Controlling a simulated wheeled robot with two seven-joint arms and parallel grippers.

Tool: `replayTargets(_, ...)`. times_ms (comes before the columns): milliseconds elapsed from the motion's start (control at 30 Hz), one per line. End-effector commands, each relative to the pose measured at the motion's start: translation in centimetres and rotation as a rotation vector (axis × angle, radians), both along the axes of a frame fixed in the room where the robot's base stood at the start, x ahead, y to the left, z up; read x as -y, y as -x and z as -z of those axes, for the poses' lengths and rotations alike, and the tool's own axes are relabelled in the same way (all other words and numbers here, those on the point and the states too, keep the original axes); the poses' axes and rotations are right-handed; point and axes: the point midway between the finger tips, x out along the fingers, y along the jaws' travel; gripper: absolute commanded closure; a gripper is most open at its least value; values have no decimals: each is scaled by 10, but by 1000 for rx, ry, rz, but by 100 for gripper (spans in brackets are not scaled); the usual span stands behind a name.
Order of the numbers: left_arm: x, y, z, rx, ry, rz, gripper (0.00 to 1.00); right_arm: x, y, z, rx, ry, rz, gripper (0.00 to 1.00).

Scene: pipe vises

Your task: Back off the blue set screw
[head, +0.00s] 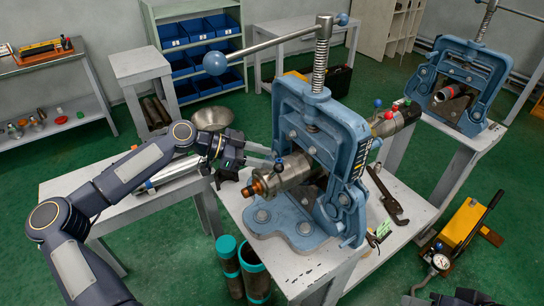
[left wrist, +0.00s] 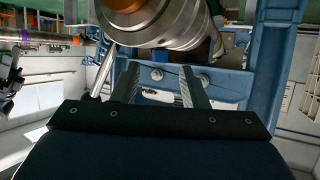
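A metal pipe assembly (head: 293,172) with a copper-coloured end is clamped in the blue pipe vise (head: 318,125). A small dark blue knob (head: 278,166) shows on the near part of the pipe. Another blue knob (head: 376,143) shows at its far part, near a red knob (head: 378,103) and a green knob (head: 407,102). My left gripper (head: 250,160) is just left of the pipe's near end. In the left wrist view its two fingers (left wrist: 158,85) are apart, with nothing between them, below the pipe (left wrist: 165,22). A shiny rod (left wrist: 105,70) stands left of the fingers.
A wrench (head: 387,195) lies on the vise's table, right of the vise. The vise's long handle (head: 265,46) reaches over the pipe. Two dark tubes with teal rims (head: 250,268) stand below. A second vise (head: 460,80) is at the right. Dark parts at bottom right are unclear.

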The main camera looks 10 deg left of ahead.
Motion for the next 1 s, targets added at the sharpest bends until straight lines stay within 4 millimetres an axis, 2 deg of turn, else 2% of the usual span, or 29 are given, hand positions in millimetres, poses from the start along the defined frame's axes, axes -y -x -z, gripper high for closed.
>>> replayTargets(100, 15, -4, 5, -1, 1, 3, 60, 0, 0, -4, 0, 0, 0, 60)
replayTargets(200, 22, -6, 9, -1, 0, 2, 60, 0, 0, -5, 0, 0, 0, 60)
replayTargets(533, 25, -7, 11, -1, -1, 1, 62, 0, 0, -5, 0, 0, 0, 60)
replayTargets(833, 24, -7, 10, -1, -1, 1, 100, 0, 0, -5, 0, 0, 0, 60)
replayTargets(1000, 24, -6, 12, 1, -4, -13, 100, 0, 0, -1, 0, 0, 0, 60)
